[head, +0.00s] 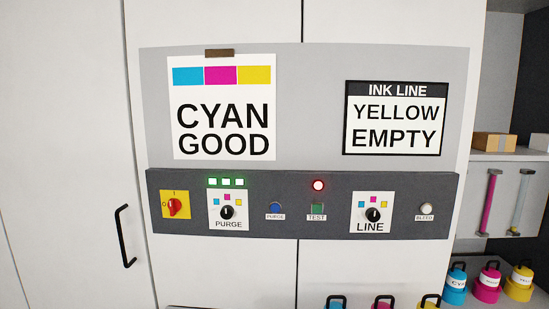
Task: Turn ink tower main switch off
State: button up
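The likely main switch (173,207) is a red rotary knob on a yellow plate at the left end of the dark grey control strip (335,218). The plate has small marks at its left and top; the knob looks roughly upright, slightly tilted, but its exact setting is too small to tell. A red light (318,185) glows above the green TEST button (317,209). My gripper is not in view.
The strip also holds a blue PURGE button (275,209), a LINE selector (372,215) and a white BLEED button (426,209). Signs read CYAN GOOD (224,130) and INK LINE YELLOW EMPTY (396,125). A black door handle (125,237) sticks out at left. Ink bottles (487,285) stand lower right.

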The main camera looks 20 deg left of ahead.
aim_at(174, 205)
jog(key=u, duration=0.95)
